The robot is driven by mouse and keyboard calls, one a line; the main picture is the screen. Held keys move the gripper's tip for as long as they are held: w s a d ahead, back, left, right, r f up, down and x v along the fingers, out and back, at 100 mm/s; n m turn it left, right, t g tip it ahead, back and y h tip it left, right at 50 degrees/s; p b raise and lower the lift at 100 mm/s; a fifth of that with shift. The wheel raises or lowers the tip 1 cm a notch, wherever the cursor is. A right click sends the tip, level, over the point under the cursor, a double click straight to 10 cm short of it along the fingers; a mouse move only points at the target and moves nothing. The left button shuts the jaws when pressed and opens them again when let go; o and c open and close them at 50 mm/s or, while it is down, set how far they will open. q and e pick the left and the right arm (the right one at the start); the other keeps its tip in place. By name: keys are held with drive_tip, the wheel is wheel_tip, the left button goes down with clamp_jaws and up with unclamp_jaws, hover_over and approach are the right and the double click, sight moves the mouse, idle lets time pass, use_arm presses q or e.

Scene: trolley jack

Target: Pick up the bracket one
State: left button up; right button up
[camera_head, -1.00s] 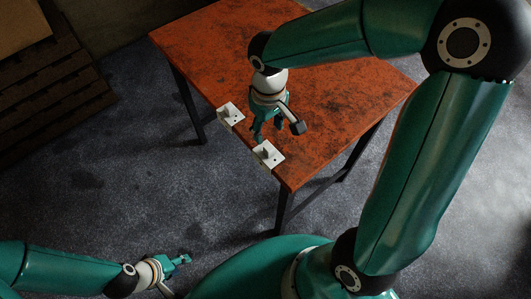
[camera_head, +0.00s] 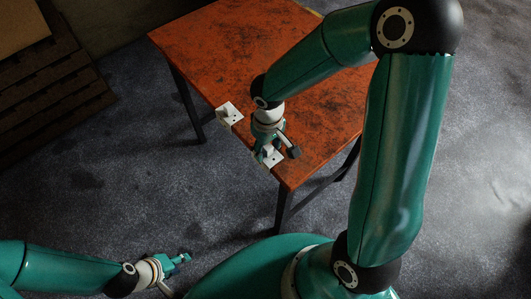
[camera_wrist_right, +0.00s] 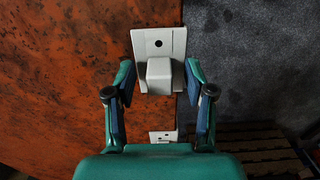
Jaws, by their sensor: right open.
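Two white brackets sit on the near edge of the orange table, each a flat plate with a raised block. In the head view, the nearer bracket (camera_head: 273,159) is partly hidden beneath my right gripper (camera_head: 265,156); the other bracket (camera_head: 230,115) is to the upper left, clear. In the right wrist view, my open right gripper (camera_wrist_right: 159,74) has its fingers on either side of the nearer bracket's block (camera_wrist_right: 159,75), with gaps. The other bracket (camera_wrist_right: 162,136) shows lower, partly hidden by my gripper. My left gripper (camera_head: 183,259) is low at the left, away from the table.
The worn orange table (camera_head: 225,50) is otherwise bare on top. A dark wooden pallet stack (camera_head: 50,95) stands on the left, on the grey floor (camera_head: 130,180). Open floor lies around the table.

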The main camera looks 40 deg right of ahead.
clamp_jaws()
drive_tip(key=shift+r, duration=0.1)
